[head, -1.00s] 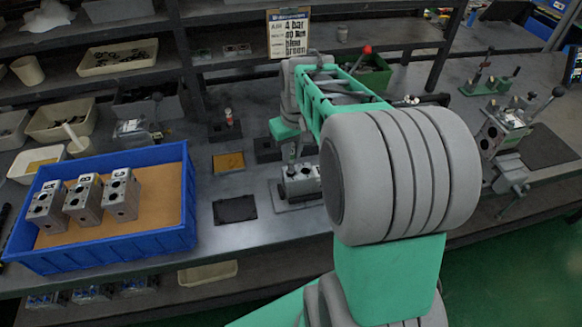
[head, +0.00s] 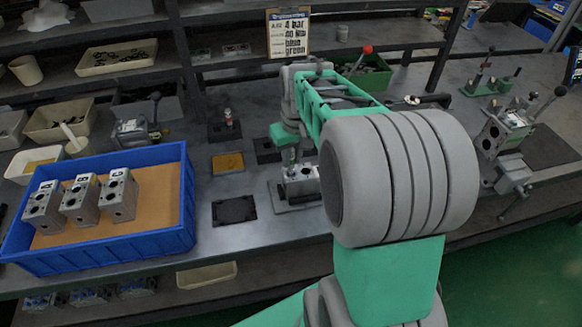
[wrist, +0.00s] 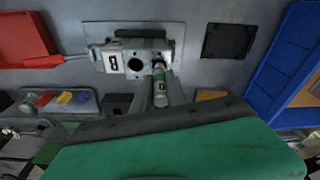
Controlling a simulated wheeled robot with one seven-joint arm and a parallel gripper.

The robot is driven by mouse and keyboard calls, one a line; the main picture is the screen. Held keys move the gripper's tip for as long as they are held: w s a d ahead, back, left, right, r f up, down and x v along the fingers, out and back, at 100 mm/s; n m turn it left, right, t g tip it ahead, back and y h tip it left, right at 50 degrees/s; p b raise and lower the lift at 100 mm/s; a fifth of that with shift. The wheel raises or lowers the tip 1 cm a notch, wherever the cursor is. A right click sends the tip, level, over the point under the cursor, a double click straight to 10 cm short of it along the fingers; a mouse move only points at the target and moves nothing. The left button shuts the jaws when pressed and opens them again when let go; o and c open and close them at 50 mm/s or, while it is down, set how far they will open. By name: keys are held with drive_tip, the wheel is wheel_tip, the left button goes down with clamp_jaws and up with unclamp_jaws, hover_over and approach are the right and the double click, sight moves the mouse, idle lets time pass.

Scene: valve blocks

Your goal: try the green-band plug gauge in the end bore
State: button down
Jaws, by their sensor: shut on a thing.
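The plug gauge (wrist: 160,92) with a green band shows in the wrist view, held between the two fingers of my gripper (wrist: 160,90). Its far end is at the right-hand bore of the grey valve block (wrist: 115,62); I cannot tell how deep it sits. The block's other large bore is open and dark, beside a white label. In the head view, my gripper (head: 291,163) is over the block (head: 304,183), which rests on a dark plate on the bench. The gauge is largely hidden there by my gripper.
A blue tray (head: 110,257) with three valve blocks stands at the left. A black pad (head: 234,210) and a yellow pad (head: 228,162) lie between it and the block. A vise-like fixture (head: 505,135) stands at the right. A red object (wrist: 25,40) lies left in the wrist view.

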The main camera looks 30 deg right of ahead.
drive_tip(key=shift+f+b, duration=0.4)
drive_tip(key=shift+f, duration=0.3)
drive_tip(key=shift+r, duration=0.2)
idle(1.0)
wheel_tip(320, 180, up, 7)
drive_tip(key=p, duration=0.5)
